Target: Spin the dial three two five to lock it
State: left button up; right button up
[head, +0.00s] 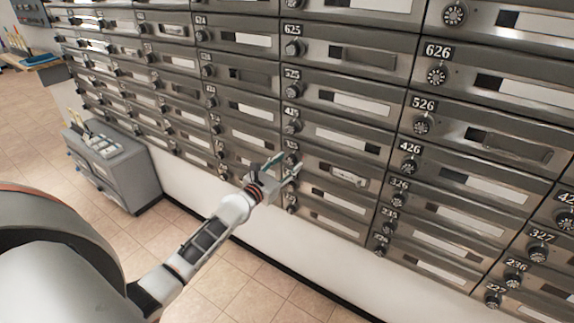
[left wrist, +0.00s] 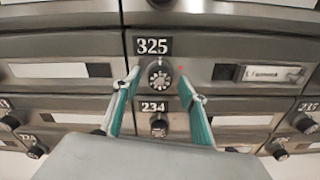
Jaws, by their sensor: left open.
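The dial of box 325 (left wrist: 158,77) is a round dark knob with white marks, just under its black 325 plate (left wrist: 152,46) in the left wrist view. My left gripper (left wrist: 159,88) is open, with one teal-lined finger on each side of the dial. I cannot tell whether either finger touches it. In the head view my left gripper (head: 283,168) is at the lower middle of the mailbox wall, in front of box 325, partly covering the area around that dial. My right gripper is not in view.
The dial of box 234 (left wrist: 159,127) sits close below, between the fingers in the picture. Box 325 has a name card (left wrist: 272,74) at right. Other dials, such as 426 (head: 410,165), fill the wall. A grey cabinet (head: 116,165) stands at left on open tiled floor (head: 187,225).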

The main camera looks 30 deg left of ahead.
pick_arm(q)
jog(key=c, duration=1.1)
jog(key=shift+m, duration=0.3)
